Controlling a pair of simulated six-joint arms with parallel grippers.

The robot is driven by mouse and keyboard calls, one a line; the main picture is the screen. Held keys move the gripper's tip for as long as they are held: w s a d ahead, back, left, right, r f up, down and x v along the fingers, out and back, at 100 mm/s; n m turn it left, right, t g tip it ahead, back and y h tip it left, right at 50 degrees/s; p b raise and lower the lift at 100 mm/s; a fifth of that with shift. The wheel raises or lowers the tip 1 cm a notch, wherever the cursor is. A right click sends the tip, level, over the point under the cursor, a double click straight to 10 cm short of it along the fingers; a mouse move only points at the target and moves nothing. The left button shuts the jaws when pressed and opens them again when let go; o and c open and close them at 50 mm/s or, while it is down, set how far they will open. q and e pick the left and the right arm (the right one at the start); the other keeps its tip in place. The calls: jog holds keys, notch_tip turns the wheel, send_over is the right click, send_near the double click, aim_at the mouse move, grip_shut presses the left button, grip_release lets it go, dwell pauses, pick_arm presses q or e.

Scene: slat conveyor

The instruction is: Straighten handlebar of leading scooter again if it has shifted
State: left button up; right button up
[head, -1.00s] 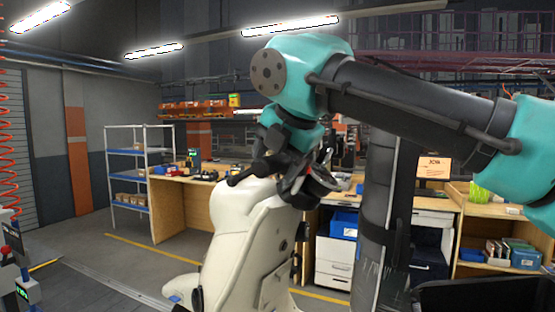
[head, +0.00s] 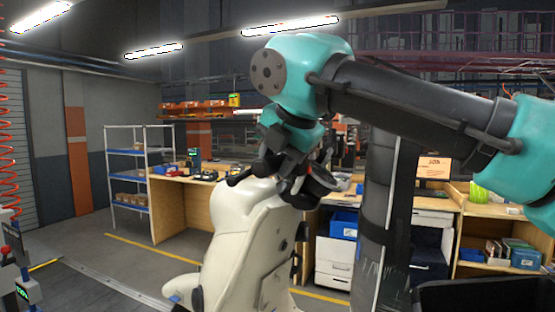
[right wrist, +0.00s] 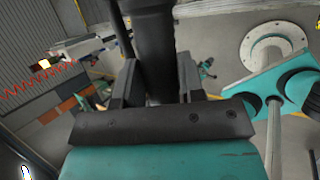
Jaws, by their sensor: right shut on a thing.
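The leading scooter is cream-white (head: 245,240) and stands in the middle of the head view, with its front shield and rounded top showing. A black handlebar grip (head: 239,180) sticks out to the left at its top. My right gripper (head: 283,168) is at the top of the scooter. In the right wrist view its two dark fingers (right wrist: 157,85) are shut on a thick black bar, the handlebar (right wrist: 155,45), which runs between them. The gripper and arm hide part of the handlebar in the head view. My left gripper is not in view.
Behind the scooter are wooden workbenches (head: 172,205) with tools and a blue-shelved rack (head: 128,178). White drawers (head: 334,262) and a shelf unit stand behind to the right. Open floor with a yellow line (head: 150,251) lies to the left.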

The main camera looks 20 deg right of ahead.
jog(key=shift+s+d+f+n, duration=0.3)
jog(key=shift+s+d+f, duration=0.05)
jog(key=shift+s+d, duration=0.15)
jog(key=o, duration=0.5)
jog(key=shift+s+d+f, duration=0.1)
jog(key=o, duration=0.5)
jog(key=v, duration=1.7)
jog(key=shift+s+d, duration=0.1)
jog(key=x, duration=1.4)
jog(key=shift+w+f, duration=0.1)
jog(key=shift+w, duration=0.15)
